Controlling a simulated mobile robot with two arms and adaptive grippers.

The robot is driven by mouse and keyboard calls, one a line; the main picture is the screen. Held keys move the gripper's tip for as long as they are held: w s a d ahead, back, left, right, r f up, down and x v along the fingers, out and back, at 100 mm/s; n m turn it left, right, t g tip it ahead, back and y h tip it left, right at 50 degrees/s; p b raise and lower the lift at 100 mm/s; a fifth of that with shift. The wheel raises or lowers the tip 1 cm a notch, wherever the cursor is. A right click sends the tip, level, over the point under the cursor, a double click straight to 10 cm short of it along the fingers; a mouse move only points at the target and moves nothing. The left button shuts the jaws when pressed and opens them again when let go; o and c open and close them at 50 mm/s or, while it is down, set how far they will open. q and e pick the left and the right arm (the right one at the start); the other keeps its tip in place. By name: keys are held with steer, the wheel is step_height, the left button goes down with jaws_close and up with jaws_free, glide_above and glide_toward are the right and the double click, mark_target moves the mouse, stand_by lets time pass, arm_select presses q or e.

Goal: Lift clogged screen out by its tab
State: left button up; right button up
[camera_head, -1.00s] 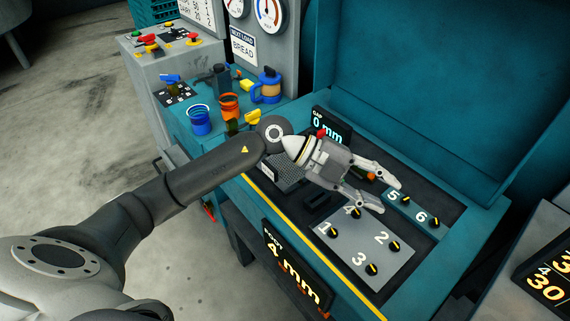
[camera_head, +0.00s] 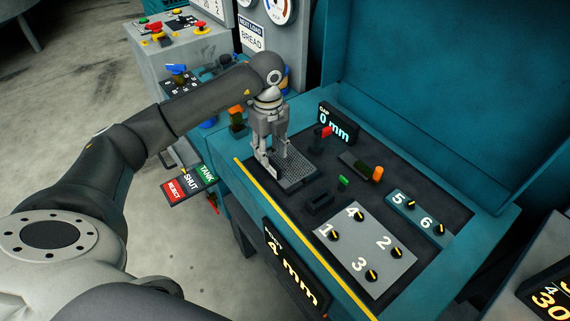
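The screen (camera_head: 299,171), a grey perforated plate, lies in the dark deck of the teal machine. My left gripper (camera_head: 275,170) points down over its left end, fingers spread apart. One finger is at the plate's left edge and the other is over its back edge; I cannot tell whether either touches. Nothing shows between the fingers. The screen's tab cannot be made out; the fingers cover that end. My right gripper is not in view.
A red piece (camera_head: 327,131) stands near the "0 mm" display (camera_head: 338,122). Right of the screen are a dark slot block (camera_head: 320,203), a green piece (camera_head: 343,182) and an orange cylinder (camera_head: 378,173). A numbered knob panel (camera_head: 372,255) lies in front. The teal lid (camera_head: 450,90) stands open behind.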

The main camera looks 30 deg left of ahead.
mark_target(273, 163)
arm_select(q)
steer(key=shift+f, duration=0.7)
steer(key=shift+w+f+p, duration=0.1)
steer(key=shift+f+p, duration=0.3)
steer(key=f, duration=0.1)
steer(key=f+p, duration=0.1)
steer(key=f, duration=0.1)
steer(key=shift+w+f, duration=0.2)
steer(key=shift+f, duration=0.5)
steer(key=shift+c, duration=0.3)
jaws_close()
steer(key=shift+w, duration=0.1)
